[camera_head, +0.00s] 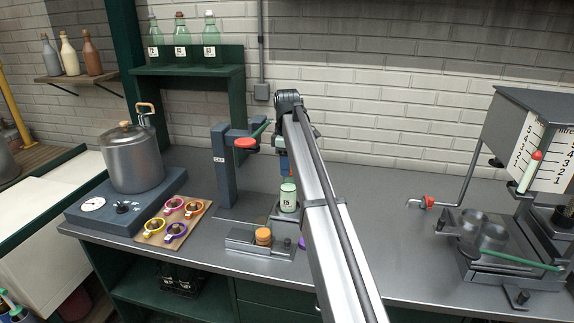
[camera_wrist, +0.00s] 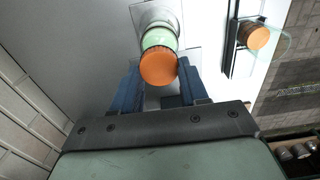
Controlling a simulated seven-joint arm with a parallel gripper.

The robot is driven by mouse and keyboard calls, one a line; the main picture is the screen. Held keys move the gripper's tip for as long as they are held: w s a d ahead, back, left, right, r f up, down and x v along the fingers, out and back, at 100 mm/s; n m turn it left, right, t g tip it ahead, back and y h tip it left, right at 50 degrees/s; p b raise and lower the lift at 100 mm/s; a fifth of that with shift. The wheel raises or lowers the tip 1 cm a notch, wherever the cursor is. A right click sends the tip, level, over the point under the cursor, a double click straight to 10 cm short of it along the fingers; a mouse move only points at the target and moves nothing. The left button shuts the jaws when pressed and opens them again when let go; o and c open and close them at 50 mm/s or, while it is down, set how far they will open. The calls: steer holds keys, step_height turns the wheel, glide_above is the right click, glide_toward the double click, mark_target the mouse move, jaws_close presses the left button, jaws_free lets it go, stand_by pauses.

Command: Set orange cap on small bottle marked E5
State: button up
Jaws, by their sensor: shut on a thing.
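The small green bottle (camera_head: 288,199) stands upright on a metal plate at the bench's middle. Its white label is small but seems to end in 5. In the wrist view the bottle (camera_wrist: 158,39) shows just beyond an orange cap (camera_wrist: 159,69). My gripper (camera_wrist: 159,72) is shut on that cap, one blue finger on each side. The cap is at the bottle's top; I cannot tell whether it touches or is seated. A second orange cap (camera_head: 264,235) sits on a low metal holder in front, also seen in the wrist view (camera_wrist: 255,36).
A capping stand (camera_head: 225,172) with a red head is left of the bottle. A pot (camera_head: 132,160) on a heater and a board of coloured rings (camera_head: 174,222) are further left. Filled bottles (camera_head: 181,42) stand on the green shelf.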

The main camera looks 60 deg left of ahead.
steer(key=shift+f, duration=0.35)
stand_by(0.4)
steer(key=o, duration=1.1)
steer(key=shift+c, duration=0.8)
steer(key=shift+r, duration=0.1)
steer(key=shift+r, duration=3.45)
